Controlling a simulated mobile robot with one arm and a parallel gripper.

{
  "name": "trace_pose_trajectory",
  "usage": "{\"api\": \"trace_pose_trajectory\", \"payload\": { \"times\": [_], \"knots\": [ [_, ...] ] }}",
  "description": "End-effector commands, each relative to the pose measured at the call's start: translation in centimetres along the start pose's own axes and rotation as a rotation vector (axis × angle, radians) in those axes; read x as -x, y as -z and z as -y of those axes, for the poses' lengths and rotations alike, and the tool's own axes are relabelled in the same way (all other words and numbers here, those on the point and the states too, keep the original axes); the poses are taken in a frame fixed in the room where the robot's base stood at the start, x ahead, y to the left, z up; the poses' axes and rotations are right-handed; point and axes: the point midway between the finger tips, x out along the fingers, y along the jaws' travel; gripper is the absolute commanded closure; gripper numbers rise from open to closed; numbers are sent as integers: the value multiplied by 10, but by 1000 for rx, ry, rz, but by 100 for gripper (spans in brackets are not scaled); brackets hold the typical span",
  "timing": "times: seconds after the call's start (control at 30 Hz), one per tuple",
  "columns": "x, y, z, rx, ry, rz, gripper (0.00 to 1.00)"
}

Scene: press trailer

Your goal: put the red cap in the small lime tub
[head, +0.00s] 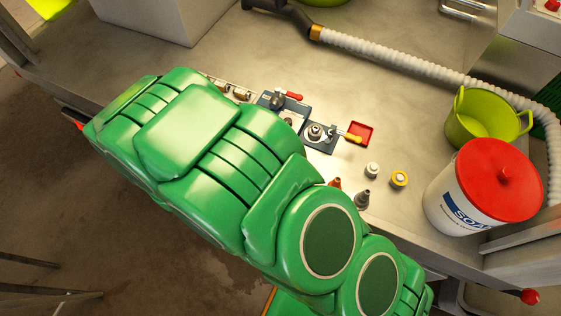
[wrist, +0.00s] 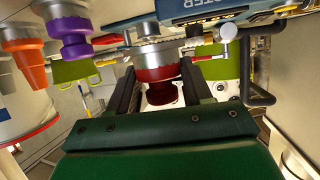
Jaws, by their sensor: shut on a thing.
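In the wrist view my gripper (wrist: 157,88) is shut on the dark red cap (wrist: 158,74), which sits between the two dark fingers. A silvery ringed part shows directly above the cap; I cannot tell whether they are joined. A lime tub (head: 462,122) with raised handles stands on the bench at the right of the head view. Another lime container (head: 325,2) is cut off at the top edge. I cannot tell which is the small one. Lime shapes also show in the wrist view, left (wrist: 72,72) and right (wrist: 222,67). My green arm hides the gripper and cap in the head view.
A white soap bucket (head: 445,192) with a red lid stands beside the lime tub. A white ribbed hose (head: 400,65) crosses the bench. Clamps, a small red tray (head: 360,133) and several small parts lie near my arm. The bench middle behind them is clear.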

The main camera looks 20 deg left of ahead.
Motion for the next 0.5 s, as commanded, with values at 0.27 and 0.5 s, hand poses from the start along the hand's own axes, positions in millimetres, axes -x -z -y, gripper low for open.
{"api": "trace_pose_trajectory", "payload": {
  "times": [0.27,0.5],
  "knots": [
    [-6,-14,0,1,-1,1,85],
    [-8,-20,0,0,0,0,85]
  ]
}}
